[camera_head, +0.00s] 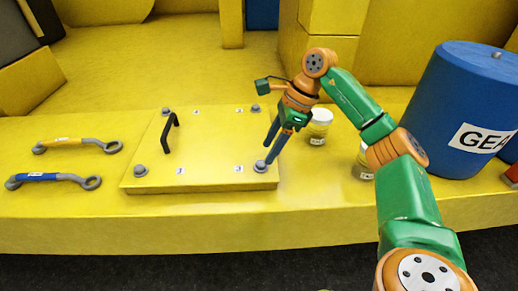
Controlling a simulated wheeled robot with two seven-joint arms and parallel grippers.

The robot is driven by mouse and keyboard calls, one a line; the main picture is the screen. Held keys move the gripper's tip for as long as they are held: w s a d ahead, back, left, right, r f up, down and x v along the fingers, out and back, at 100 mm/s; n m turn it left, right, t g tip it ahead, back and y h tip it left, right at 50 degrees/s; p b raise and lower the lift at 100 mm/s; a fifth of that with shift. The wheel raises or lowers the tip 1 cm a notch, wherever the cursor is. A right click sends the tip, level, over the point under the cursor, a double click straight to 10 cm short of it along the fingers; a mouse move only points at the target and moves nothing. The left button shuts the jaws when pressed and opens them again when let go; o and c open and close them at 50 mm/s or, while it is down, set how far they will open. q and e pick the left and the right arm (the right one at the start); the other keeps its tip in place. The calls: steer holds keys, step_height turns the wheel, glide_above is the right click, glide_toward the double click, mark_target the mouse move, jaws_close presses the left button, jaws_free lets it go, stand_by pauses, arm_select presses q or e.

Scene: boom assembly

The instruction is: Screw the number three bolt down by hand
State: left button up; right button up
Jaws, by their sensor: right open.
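A yellow square plate (205,145) lies on the yellow deck, with a grey bolt at each corner. The front right bolt (260,167) stands at the plate's near right corner, beside a small white label (239,169) whose number is too small to read surely. My right gripper (267,155) is open and points down at this bolt, its fingertips close around or just beside it. I cannot tell whether they touch it. The other bolts are the front left (140,171), the back left (166,112) and the back right (255,109). My left gripper is not in view.
A black handle (171,132) rises from the plate. An orange-marked wrench (78,145) and a blue-marked wrench (55,180) lie left. A white-and-yellow jar (319,127), another jar (363,162) and a blue drum (462,105) stand right.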

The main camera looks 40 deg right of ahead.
mark_target(267, 167)
steer(key=shift+s+a+f, duration=0.25)
steer(key=shift+s+f, duration=0.15)
steer(key=shift+f, duration=0.05)
steer(key=shift+s+a+f, duration=0.2)
steer(key=shift+s+f, duration=0.2)
steer(key=shift+f, duration=0.05)
steer(key=shift+w+f, duration=0.75)
steer(key=shift+w, duration=0.15)
steer(key=shift+c, duration=0.9)
steer(key=shift+s, duration=0.15)
jaws_close()
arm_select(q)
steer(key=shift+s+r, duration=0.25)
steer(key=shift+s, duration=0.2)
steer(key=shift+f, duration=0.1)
arm_select(e)
steer(key=shift+a, duration=0.1)
